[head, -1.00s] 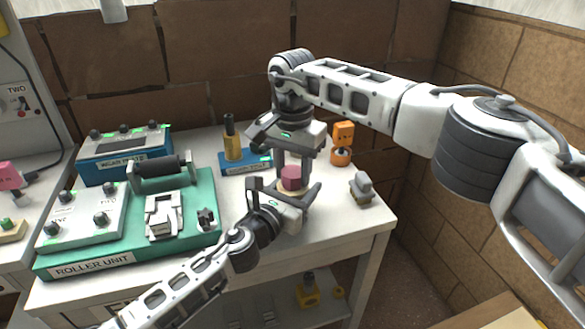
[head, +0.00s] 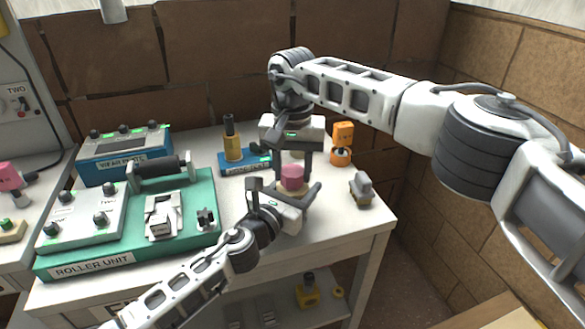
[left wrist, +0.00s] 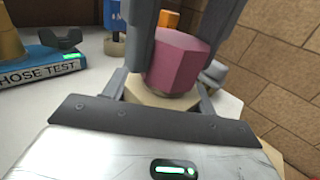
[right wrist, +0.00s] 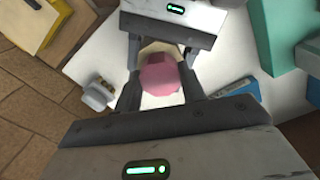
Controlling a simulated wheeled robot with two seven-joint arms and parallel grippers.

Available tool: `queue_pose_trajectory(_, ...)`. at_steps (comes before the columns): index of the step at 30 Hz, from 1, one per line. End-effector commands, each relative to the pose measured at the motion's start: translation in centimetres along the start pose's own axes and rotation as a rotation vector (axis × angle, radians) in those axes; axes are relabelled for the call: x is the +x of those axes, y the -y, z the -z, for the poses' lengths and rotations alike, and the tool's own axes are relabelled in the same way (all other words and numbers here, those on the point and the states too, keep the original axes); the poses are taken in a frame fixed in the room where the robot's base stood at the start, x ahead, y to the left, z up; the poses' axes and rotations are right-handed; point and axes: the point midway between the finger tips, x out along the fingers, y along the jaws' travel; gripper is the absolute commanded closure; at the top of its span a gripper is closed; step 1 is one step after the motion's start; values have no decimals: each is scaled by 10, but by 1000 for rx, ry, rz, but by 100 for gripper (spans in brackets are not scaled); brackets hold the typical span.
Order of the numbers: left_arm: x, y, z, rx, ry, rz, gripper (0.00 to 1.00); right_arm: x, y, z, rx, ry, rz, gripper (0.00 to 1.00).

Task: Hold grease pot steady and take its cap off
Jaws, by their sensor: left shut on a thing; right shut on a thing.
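The grease pot (left wrist: 150,93) is a pale tan, many-sided body standing on the white table. Its pink faceted cap (head: 292,177) sits on top of it; the cap also shows in the left wrist view (left wrist: 177,62) and right wrist view (right wrist: 160,76). My left gripper (head: 284,192) is shut on the pot's body from the front, low down. My right gripper (head: 293,172) comes from above with its fingers on either side of the cap, shut on it. The cap looks upright and seated on the pot; the seam is partly hidden by fingers.
A blue hose test stand (head: 240,163) is behind and left of the pot. An orange device (head: 342,142) stands behind right, and a grey fitting (head: 361,188) lies to the right near the table edge. The green roller unit (head: 130,245) fills the left of the table.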

Motion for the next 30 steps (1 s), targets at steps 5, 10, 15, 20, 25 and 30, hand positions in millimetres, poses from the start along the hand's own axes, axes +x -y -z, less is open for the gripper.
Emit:
queue_pose_trajectory(5, 0, 0, 1, 0, -2, -1, 100, -7, 0, 0, 0, -1, 1, 87)
queue_pose_trajectory(10, 0, 0, 1, 0, -2, -1, 100, -13, 0, 0, 1, -1, 0, 87)
queue_pose_trajectory(15, 0, 0, 1, 0, -2, -1, 100, -18, 0, 0, 0, -1, 0, 87)
queue_pose_trajectory(20, 0, 0, 1, 0, -2, -1, 100, -20, 0, 0, 0, 0, 0, 87)
queue_pose_trajectory(25, 0, 0, 1, 0, -2, -1, 100, -20, 0, 0, 0, 0, 0, 87)
queue_pose_trajectory(30, 0, 0, 1, 0, -2, -1, 100, -27, 0, 0, 0, -2, 1, 87)
